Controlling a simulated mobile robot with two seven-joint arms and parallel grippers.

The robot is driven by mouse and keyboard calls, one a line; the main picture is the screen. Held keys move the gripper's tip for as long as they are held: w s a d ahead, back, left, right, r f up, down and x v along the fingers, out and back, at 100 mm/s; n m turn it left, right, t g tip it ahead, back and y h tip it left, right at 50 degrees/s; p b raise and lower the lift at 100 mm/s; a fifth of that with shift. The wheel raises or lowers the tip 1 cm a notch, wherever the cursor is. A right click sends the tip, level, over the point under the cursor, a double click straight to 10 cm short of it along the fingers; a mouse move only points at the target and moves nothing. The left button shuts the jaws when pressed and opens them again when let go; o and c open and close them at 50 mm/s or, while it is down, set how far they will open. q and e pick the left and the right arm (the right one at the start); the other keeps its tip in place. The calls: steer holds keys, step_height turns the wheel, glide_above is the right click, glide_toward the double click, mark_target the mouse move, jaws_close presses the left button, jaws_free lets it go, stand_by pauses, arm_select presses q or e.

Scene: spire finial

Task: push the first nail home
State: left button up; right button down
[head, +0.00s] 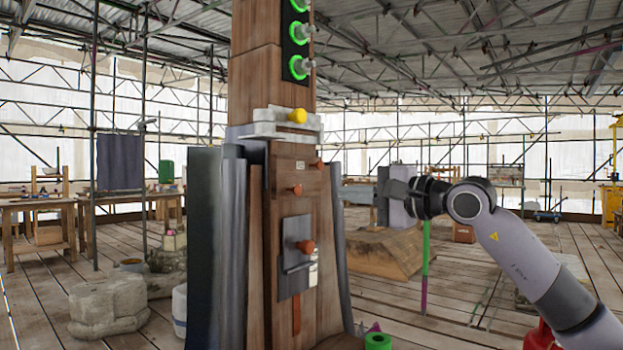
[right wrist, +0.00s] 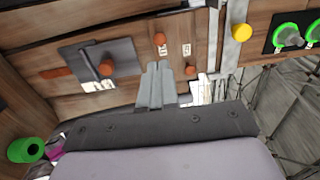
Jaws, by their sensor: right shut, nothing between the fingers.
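The wooden spire post (head: 260,80) stands upright in the middle of the head view. Three orange-brown round heads, seemingly nails, show on its face: one on a grey plate at the low front (head: 305,247), one above it (head: 295,190), and one near the right edge (head: 318,165). The low one stands out from its plate. I cannot tell which is the first nail. My right gripper (head: 398,190) is right of the post, shut and empty. In the right wrist view its fingertips (right wrist: 158,68) point at the post, between heads (right wrist: 106,67) and (right wrist: 190,70). My left gripper is out of view.
A yellow knob (head: 297,116) sits on a pale bracket above the heads. Green rings (head: 300,67) with grey studs line the upper post. Grey sheets (head: 205,240) stand at its left. A green spool (head: 378,342) lies at its foot. A timber block (head: 385,252) lies behind.

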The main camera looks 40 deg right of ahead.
mark_target(299, 190)
steer(key=w+p, duration=0.1)
steer(key=w, duration=0.1)
steer(key=w+a+p, duration=0.1)
steer(key=w, duration=0.2)
steer(key=w+p, duration=0.1)
steer(key=w, duration=0.1)
steer(key=shift+w+a+r+p, duration=0.15)
steer(key=shift+w+a+p, duration=0.15)
steer(key=shift+a+p, duration=0.05)
steer(key=shift+w+a, duration=0.1)
steer(key=shift+w, duration=0.75)
steer(key=shift+w+a+p, duration=0.1)
steer(key=shift+w+p, duration=0.4)
steer(key=shift+p, duration=0.3)
steer(key=shift+w+r+p, duration=0.1)
steer(key=shift+w+p, duration=0.25)
steer(key=shift+w, duration=0.05)
steer(key=shift+w+a, duration=0.15)
steer(key=shift+w, duration=0.2)
steer(key=shift+f, duration=0.2)
